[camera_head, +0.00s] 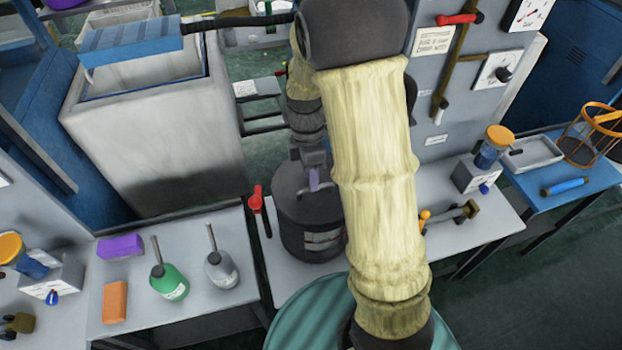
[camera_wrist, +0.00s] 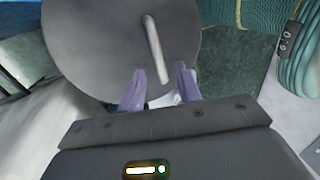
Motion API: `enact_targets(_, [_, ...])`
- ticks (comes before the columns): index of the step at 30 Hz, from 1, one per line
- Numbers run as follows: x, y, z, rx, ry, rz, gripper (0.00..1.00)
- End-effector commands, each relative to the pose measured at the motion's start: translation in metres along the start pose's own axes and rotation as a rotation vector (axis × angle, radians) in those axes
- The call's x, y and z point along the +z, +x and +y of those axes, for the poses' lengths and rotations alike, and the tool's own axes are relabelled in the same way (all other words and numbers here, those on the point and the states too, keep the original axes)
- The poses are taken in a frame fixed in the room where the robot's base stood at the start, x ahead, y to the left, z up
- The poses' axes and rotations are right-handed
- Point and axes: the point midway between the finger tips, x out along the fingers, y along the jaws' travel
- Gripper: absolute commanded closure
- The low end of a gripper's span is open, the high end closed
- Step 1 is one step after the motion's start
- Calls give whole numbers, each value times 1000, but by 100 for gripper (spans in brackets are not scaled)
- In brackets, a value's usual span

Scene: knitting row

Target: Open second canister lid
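A dark grey canister (camera_head: 312,240) with a pale label stands on the grey table, partly behind my arm. It is the only one I can clearly make out, and I cannot tell its number. Its round flat lid (camera_wrist: 95,40) fills the upper part of the wrist view and appears to be on. A pale bar handle (camera_wrist: 153,40) runs across the lid. My gripper (camera_wrist: 160,70) is open, its two purple fingers apart, with the handle's near end appearing between them. I cannot tell whether they touch it. In the head view my gripper (camera_head: 314,180) is over the lid.
A red-handled tool (camera_head: 257,208) lies left of the canister.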

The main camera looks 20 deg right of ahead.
Motion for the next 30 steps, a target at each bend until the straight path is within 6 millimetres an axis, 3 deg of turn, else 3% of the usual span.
enact_targets(5, [0,18,0,-1,0,-1,66])
enact_targets(14, [0,20,0,1,0,-1,66])
enact_targets(20, [1,20,0,1,2,0,100])
enact_targets(30, [2,18,0,-7,3,-1,100])
